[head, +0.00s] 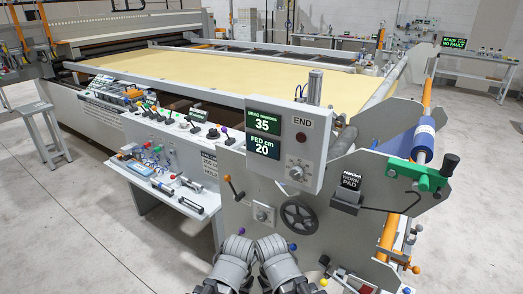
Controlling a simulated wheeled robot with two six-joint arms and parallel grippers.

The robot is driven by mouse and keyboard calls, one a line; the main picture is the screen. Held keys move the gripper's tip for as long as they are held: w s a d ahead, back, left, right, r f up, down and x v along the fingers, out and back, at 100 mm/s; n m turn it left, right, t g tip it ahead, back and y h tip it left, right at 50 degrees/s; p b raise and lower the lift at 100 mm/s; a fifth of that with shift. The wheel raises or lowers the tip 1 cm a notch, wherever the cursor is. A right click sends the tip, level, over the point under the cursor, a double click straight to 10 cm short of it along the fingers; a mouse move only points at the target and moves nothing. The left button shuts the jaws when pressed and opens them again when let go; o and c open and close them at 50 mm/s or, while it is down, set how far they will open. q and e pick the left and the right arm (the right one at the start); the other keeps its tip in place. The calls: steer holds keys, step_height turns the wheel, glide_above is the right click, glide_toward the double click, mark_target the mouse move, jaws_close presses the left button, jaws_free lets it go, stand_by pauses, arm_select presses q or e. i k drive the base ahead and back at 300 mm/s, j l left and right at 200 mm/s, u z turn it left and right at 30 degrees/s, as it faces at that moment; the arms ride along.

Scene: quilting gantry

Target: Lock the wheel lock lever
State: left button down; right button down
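A dark handwheel (299,215) is mounted on the grey end panel (262,186) in front of me. A short lever with an orange knob (232,186) stands out at the panel's upper left. A small blue knob (293,247) shows just below the wheel. No label tells which of these is the wheel lock lever. My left gripper (237,246) and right gripper (270,246) are side by side at the bottom centre, below and left of the wheel. They appear apart from the panel. Their fingers are too small to read.
A screen box (283,143) reading 35 and 20 juts out above the wheel. A tool shelf (165,184) projects at the left.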

mark_target(227, 178)
steer(key=i+j, duration=0.65)
steer(key=i, duration=0.15)
